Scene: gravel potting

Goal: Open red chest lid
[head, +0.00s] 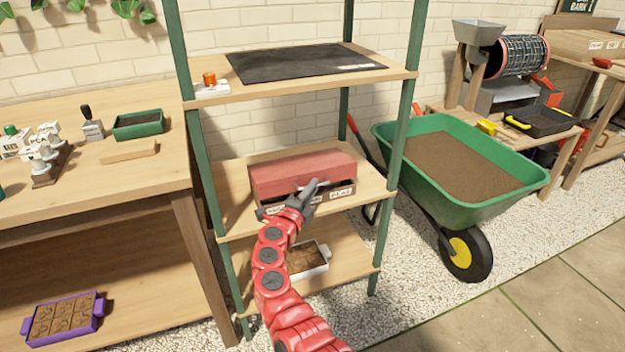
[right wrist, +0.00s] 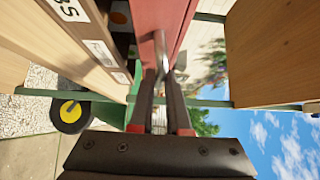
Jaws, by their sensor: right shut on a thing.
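The red chest lid (head: 303,172) is on the middle shelf, above a wooden front with white labels (head: 341,192), one reading "PEAS". My right gripper (head: 313,187) is at the lid's front side. In the right wrist view my right gripper (right wrist: 160,82) is shut on the metal handle (right wrist: 160,48) of the red lid (right wrist: 176,22). A dark gap (right wrist: 122,40) shows between the lid and the wooden front (right wrist: 82,45), with something orange inside. The lid looks slightly raised. My left gripper is out of view.
The shelf rack has green posts (head: 401,125) on both sides and an upper shelf (head: 300,78) with a black mat above the chest. A white tray (head: 322,258) of soil sits on the lower shelf. A green wheelbarrow (head: 520,195) stands to the right.

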